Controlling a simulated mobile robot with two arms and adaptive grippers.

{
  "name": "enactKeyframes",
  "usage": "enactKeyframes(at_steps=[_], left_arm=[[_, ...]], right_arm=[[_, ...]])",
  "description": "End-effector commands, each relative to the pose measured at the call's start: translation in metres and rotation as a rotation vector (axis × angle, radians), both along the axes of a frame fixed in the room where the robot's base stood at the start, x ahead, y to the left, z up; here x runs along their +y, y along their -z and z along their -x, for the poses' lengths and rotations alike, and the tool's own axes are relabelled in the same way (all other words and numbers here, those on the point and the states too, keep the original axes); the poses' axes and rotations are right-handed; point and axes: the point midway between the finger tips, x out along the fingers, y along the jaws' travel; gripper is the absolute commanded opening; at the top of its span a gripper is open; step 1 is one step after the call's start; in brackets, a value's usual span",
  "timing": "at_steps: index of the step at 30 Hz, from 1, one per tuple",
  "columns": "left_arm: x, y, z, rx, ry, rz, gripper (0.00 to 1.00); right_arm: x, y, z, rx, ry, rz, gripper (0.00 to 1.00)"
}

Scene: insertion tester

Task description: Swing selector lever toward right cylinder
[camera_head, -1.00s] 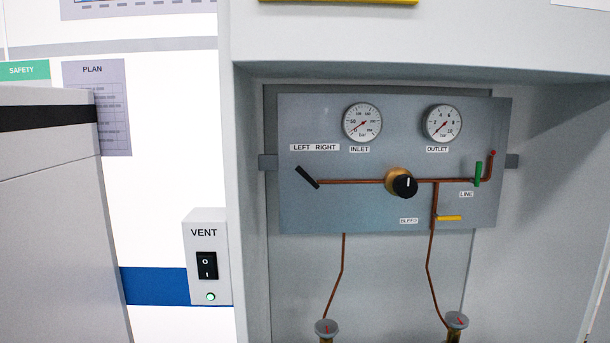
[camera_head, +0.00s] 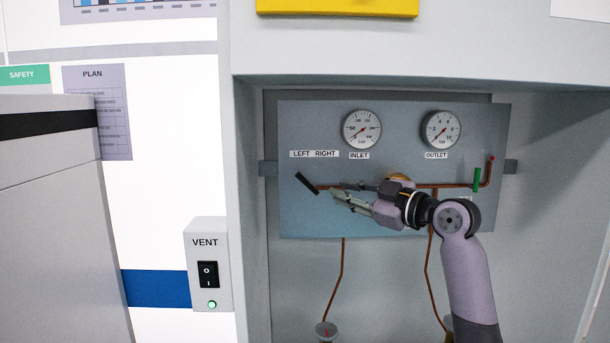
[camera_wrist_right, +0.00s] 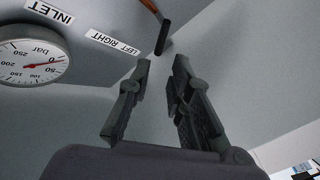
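The black selector lever (camera_head: 306,183) is on the left of the grey panel (camera_head: 295,220), below the LEFT RIGHT label (camera_head: 314,154). It tilts with its upper end toward the left, under LEFT. My right gripper (camera_head: 334,192) is just right of the lever, pointing left at it, and looks apart from it. In the right wrist view the gripper (camera_wrist_right: 160,62) has its two fingers spread with nothing between them. The lever (camera_wrist_right: 162,38) shows just beyond the fingertips. My left gripper is not in view.
The inlet gauge (camera_head: 362,130) and outlet gauge (camera_head: 440,130) sit above my right arm. The regulator (camera_head: 400,177) is mostly hidden behind it. A green line handle (camera_head: 476,180) is at the right. A VENT switch box (camera_head: 207,264) stands left of the recess. Cylinder tops (camera_head: 326,330) show below.

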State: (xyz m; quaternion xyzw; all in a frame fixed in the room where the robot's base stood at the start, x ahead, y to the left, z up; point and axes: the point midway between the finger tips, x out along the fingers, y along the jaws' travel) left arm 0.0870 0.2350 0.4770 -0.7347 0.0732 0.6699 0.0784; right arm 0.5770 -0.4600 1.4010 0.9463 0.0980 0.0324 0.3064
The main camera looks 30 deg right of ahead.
Motion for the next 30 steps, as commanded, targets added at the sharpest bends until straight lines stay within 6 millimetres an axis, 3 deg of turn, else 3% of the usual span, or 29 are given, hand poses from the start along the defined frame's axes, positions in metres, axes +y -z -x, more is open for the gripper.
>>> enactKeyframes(at_steps=[3,15,21,30], left_arm=[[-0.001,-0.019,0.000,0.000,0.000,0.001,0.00],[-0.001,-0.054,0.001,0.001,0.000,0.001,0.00],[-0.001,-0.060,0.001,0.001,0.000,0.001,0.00],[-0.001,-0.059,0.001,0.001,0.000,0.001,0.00]], right_arm=[[0.007,-0.006,-0.027,0.001,-0.003,-0.005,0.19],[0.023,-0.004,-0.103,0.002,-0.002,-0.003,0.19],[0.026,-0.001,-0.119,0.002,-0.001,-0.001,0.19],[0.027,0.001,-0.121,0.001,0.000,0.002,0.19]])
